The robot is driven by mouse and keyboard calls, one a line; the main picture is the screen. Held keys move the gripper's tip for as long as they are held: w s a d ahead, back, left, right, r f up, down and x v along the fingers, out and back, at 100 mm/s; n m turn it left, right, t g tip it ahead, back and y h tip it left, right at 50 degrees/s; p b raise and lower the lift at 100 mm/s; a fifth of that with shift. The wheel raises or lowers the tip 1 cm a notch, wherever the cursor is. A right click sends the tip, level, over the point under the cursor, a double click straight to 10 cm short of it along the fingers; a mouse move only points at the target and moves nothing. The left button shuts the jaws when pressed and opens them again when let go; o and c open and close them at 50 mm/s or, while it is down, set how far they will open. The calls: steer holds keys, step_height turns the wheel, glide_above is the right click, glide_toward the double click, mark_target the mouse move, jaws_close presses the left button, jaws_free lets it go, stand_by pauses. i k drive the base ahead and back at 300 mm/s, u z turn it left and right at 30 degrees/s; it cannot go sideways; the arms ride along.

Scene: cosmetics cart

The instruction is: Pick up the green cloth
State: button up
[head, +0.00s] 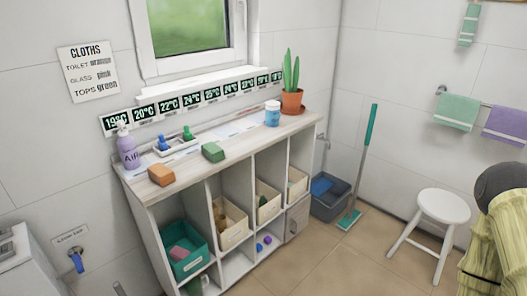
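A small folded green cloth (213,152) lies on the pale wooden counter top (240,139), near its front edge. An orange folded cloth (161,175) lies to its left, apart from it. A green towel (457,111) also hangs on the wall rail at the right, and another green piece (468,25) hangs higher up. A wall sign (87,71) headed "CLOTHS" pairs toilet with orange, glass with pink and tops with green. My gripper is not in view, so its state does not show.
Bins fill the cubbies below. A mop (361,165), bucket (329,197) and white stool (442,207) stand right.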

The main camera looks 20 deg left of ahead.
mark_target(212, 152)
steer(key=z, duration=0.8)
steer(key=i, duration=1.15)
steer(key=u, duration=3)
